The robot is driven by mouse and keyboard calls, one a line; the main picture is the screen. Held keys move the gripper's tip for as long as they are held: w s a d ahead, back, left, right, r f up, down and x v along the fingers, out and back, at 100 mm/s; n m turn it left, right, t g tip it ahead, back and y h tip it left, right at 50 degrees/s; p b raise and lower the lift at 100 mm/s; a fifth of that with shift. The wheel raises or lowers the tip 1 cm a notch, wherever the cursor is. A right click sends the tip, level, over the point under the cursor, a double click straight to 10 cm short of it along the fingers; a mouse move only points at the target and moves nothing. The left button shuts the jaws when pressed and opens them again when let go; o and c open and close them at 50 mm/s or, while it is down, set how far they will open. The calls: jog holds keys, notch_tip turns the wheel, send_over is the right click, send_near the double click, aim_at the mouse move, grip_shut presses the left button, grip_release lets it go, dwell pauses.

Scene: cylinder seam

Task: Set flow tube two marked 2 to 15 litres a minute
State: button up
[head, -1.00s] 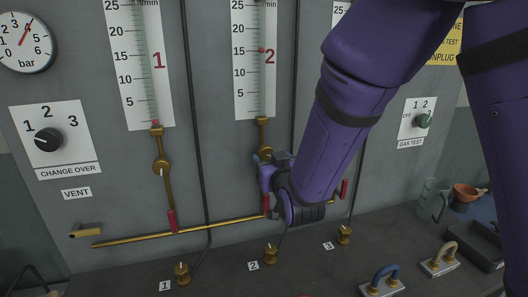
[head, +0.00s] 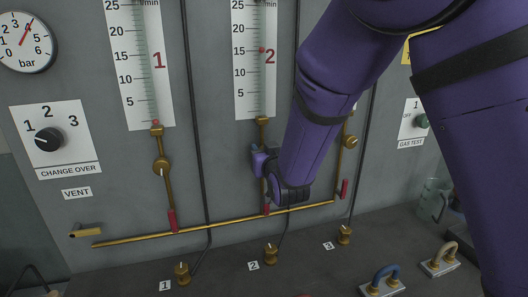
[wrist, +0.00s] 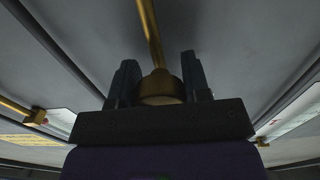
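Flow tube two (head: 256,80) carries a red 2 and a scale up to 25. Its small red float (head: 262,50) stands at about the 15 mark. Its brass valve lies below the tube and is hidden behind my gripper (head: 261,162) in the head view. In the wrist view the round brass valve knob (wrist: 160,88) sits between the two dark fingers of my gripper (wrist: 160,80). Both fingers appear to touch its sides, so my gripper looks shut on it.
Flow tube one (head: 140,80) has its float at the bottom and its brass valve (head: 162,166) is clear to the left. Valve three (head: 350,142) is close right of my arm. A brass pipe (head: 150,238) runs below, above the bench with several fittings.

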dwell(0.4)
jog(key=o, duration=0.9)
jog(key=shift+s, duration=0.1)
jog(key=v, duration=1)
jog(key=shift+s+d, duration=0.15)
jog(key=shift+s, duration=0.15)
